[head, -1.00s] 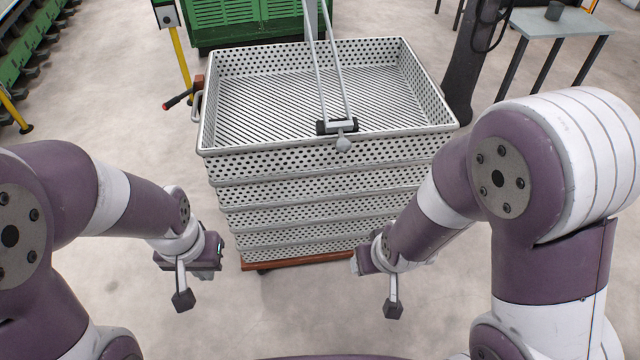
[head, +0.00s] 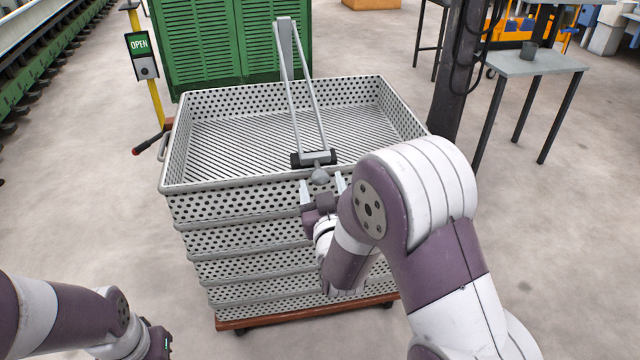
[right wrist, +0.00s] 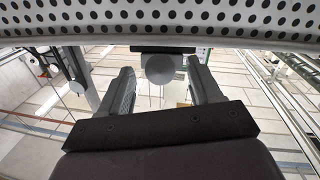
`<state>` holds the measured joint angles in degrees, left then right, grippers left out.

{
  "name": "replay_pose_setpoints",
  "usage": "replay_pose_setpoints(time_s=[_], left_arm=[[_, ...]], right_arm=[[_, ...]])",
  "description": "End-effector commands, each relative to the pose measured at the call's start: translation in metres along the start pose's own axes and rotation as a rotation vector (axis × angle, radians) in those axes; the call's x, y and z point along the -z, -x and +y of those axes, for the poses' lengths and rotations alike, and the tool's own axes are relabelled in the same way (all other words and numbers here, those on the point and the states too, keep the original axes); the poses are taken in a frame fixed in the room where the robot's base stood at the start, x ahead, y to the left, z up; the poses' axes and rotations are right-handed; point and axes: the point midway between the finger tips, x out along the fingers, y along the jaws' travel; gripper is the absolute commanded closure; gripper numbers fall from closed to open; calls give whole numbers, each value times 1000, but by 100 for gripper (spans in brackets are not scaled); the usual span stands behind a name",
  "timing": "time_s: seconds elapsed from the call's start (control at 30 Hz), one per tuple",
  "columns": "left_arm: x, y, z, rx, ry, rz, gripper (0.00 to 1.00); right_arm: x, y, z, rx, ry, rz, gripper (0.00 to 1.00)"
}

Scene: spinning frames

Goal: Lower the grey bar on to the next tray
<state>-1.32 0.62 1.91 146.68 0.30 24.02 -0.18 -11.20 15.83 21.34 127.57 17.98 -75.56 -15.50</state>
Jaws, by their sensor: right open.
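The grey bar (head: 309,95) is a pair of thin arms running from the back to a black-padded crosspiece with a round grey knob (head: 320,177). The crosspiece shows over the front of the top perforated tray (head: 240,186); I cannot tell whether it touches. My right gripper (head: 323,184) is open at the tray's front rim, its fingers on either side of the knob. In the right wrist view the knob (right wrist: 160,68) sits between the two spread fingers, with gaps on both sides. My left gripper (head: 157,344) is partly cut off at the bottom left; its fingers are hidden.
The trays are stacked on a red-brown wheeled base (head: 290,316). A red-tipped handle (head: 150,143) sticks out at the left. A yellow post with an OPEN sign (head: 139,44) and a green cabinet (head: 210,45) stand behind. A dark column (head: 459,75) and small table (head: 530,62) are at the right.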

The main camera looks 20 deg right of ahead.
Motion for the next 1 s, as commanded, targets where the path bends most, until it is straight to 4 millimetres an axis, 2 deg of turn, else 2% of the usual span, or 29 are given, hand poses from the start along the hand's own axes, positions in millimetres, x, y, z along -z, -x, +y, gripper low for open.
replay_pose_setpoints(time_s=[0.1, 0.2, 0.47, 0.6, 0.67, 0.83, 1.0], left_arm=[[0, -5, 0, 0, 0, 0, 100], [-1, -5, 0, 0, 0, 0, 100], [0, -5, 0, 0, 0, 0, 100], [-1, -5, 0, 0, 0, 0, 100], [0, -5, 0, 0, 0, 0, 100], [0, 2, 0, 0, 0, 0, 100], [4, 31, 0, 0, 0, 0, 100]], right_arm=[[-2, -17, 0, -2, -1, -2, 36], [0, -24, 0, -1, -1, 0, 36], [0, -25, 0, 0, 0, -2, 36], [0, -25, 0, 0, 0, -2, 82], [0, -25, 0, 0, 0, -2, 100], [6, -24, 1, 1, 0, -6, 100], [30, -19, 6, 8, 2, -40, 100]])
